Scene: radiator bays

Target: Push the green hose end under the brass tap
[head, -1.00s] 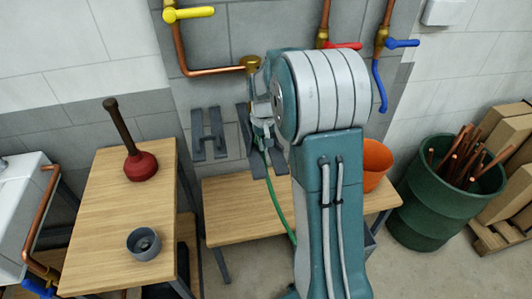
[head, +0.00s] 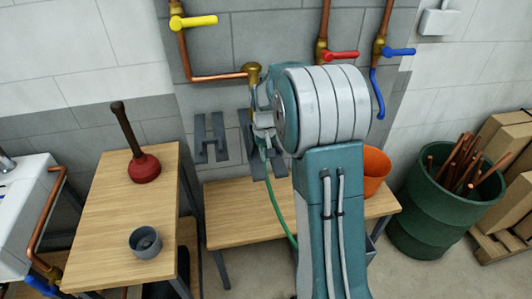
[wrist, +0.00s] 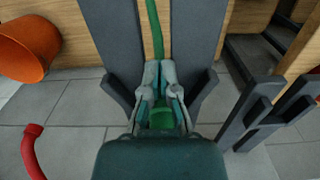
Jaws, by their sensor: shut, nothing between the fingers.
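The green hose (head: 279,205) rises from the bench to my gripper (head: 263,140), below the brass tap (head: 252,74) in the head view. In the wrist view, my gripper (wrist: 160,70) is shut with its fingers close together. The green hose (wrist: 154,28) runs beyond the fingertips between two dark grey plates of a holder (wrist: 110,38). A green piece, apparently the hose end (wrist: 161,117), shows low between the finger linkages. The tap is outside the wrist view. My arm hides part of the holder in the head view, and the exact gap between hose end and tap is unclear.
A similar empty grey bracket (head: 210,138) is on the wall to the left. The yellow (head: 193,21), red (head: 341,56) and blue (head: 399,51) valve handles are above. An orange bucket (head: 375,172) stands on the wooden bench (head: 240,215). A plunger (head: 145,168) stands on the left table.

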